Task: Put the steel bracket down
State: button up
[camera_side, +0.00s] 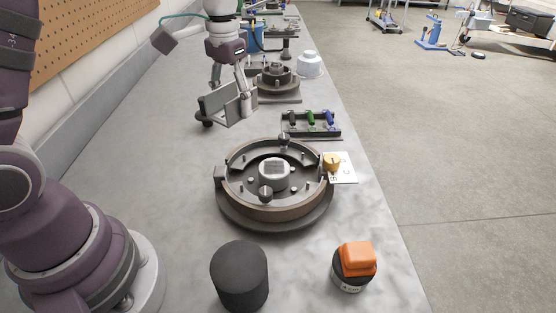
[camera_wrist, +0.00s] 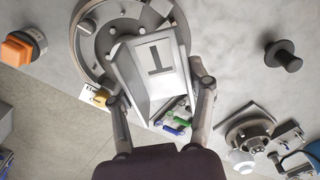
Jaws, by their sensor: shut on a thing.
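My gripper (camera_side: 230,86) points down over the bench, with its fingers shut on the steel bracket (camera_side: 236,106), a grey angled plate. In the side view the bracket is upright, low over the bench and behind the round fixture; I cannot tell whether it touches the surface. In the wrist view my gripper (camera_wrist: 158,86) has one finger on each side of the bracket (camera_wrist: 150,95). A face with a dark T-shaped mark shows there. The fingers hide part of its side edges.
The round fixture (camera_side: 229,203) stands in front. A rack (camera_side: 296,131) with green and blue handles is to the right. A black spool (camera_wrist: 283,56) stands beside the bracket. A black cylinder (camera_side: 240,275) and an orange button (camera_side: 356,259) are nearest. Bench left of the fixture is clear.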

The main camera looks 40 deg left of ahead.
jog(key=a+f+n, duration=0.3)
jog(key=a, duration=0.4)
jog(key=n, duration=0.4)
send_over(182, 160)
notch_tip(182, 160, down, 4)
jog(key=r, duration=0.1)
jog(key=shift+a+f, duration=0.15)
jog(key=shift+f, duration=0.1)
notch_tip(182, 160, down, 10)
jog(key=shift+r, duration=0.2)
jog(key=shift+f, duration=0.2)
jog(key=o, duration=1.2)
jog(key=shift+o, duration=0.2)
